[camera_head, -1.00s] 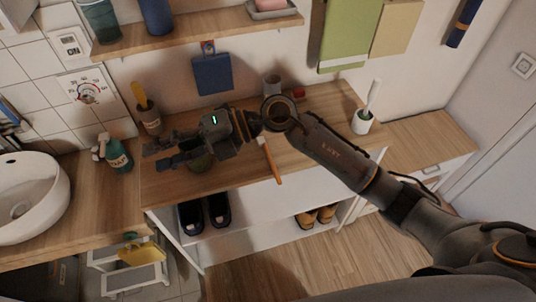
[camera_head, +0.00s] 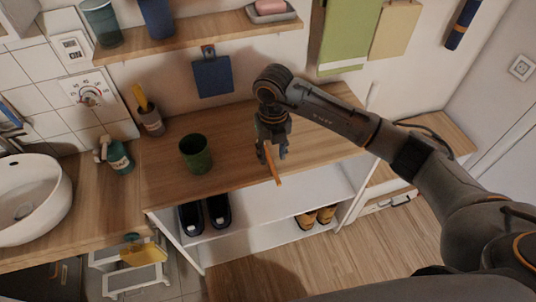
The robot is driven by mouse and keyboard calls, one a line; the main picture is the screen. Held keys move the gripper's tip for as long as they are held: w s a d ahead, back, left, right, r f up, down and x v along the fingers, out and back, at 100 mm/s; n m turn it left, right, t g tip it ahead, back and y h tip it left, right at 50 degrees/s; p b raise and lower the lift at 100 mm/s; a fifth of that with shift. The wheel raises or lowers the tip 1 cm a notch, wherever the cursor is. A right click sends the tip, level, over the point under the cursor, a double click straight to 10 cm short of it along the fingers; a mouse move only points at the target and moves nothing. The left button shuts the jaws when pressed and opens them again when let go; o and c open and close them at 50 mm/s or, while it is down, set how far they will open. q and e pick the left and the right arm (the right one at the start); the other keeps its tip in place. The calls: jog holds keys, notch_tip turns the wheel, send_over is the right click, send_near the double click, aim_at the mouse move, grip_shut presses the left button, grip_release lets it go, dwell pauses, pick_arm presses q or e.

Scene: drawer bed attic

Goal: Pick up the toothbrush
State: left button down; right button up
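The orange-handled toothbrush (camera_head: 274,168) lies on the wooden counter (camera_head: 230,172) near its front edge, with the handle end sticking out over the edge. My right gripper (camera_head: 272,156) points down right above it. Its two fingers stand apart, one on each side of the toothbrush, and look open. The head end of the toothbrush is mostly hidden by the gripper. I cannot tell whether the fingers touch it. My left gripper is not in view.
A green cup (camera_head: 196,155) stands left of the gripper. A grey holder (camera_head: 152,122) and a spray bottle (camera_head: 119,158) are farther left, near the white sink (camera_head: 45,195). A shelf (camera_head: 200,39) runs above. Shoes (camera_head: 218,211) sit below the counter.

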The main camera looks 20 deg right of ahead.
aim_at(274, 170)
jog(key=shift+f, duration=0.65)
jog(key=shift+d+f+p, duration=0.1)
jog(key=shift+f+p, duration=0.25)
jog(key=f, duration=0.1)
jog(key=f+p, duration=0.1)
jog(key=f, duration=0.1)
jog(key=shift+d+f, duration=0.3)
jog(key=shift+f, duration=0.45)
grip_shut()
